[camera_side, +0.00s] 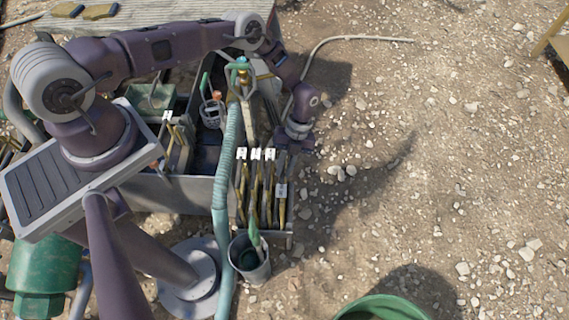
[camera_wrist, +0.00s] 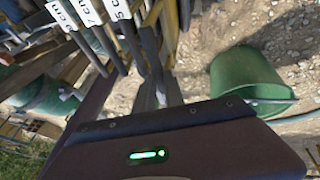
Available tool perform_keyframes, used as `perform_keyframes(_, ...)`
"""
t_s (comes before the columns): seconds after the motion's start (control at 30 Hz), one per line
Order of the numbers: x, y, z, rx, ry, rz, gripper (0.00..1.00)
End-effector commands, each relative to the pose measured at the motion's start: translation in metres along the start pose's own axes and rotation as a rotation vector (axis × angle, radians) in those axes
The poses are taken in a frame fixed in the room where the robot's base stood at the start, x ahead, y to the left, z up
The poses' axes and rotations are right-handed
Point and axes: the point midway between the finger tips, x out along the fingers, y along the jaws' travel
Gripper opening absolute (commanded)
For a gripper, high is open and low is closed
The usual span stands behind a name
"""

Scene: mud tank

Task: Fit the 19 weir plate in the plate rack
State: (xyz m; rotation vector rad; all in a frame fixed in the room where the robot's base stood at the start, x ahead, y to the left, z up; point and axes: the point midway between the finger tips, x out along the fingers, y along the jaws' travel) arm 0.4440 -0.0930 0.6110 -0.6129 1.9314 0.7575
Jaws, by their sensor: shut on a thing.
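The plate rack (camera_side: 289,240) stands at the tank's right end in the side view, holding several upright brass-edged plates with white tags. My gripper (camera_side: 285,158) is low at the rack's back right corner, shut on the weir plate. What looks like this plate (camera_side: 281,205) is the rightmost, its tag lower than the others; I cannot read its number or tell whether it is seated in a slot. In the wrist view my fingers (camera_wrist: 167,92) point up toward the plates, and the held part is largely hidden. Tags there (camera_wrist: 90,12) end in "cm".
A teal hose (camera_side: 222,190) runs along the rack's left side. A small bucket with a green-handled tool (camera_side: 250,262) stands before the rack. A green bucket (camera_side: 380,308) is at the bottom, also in the wrist view (camera_wrist: 240,75). Open gravel lies to the right.

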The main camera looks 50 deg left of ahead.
Motion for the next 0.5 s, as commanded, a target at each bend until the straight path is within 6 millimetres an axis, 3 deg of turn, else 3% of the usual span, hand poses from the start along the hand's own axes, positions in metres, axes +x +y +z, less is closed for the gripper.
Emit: perform_keyframes(0.5,0.0054,-0.0016,0.0020,0.000,0.001,0.001,0.00)
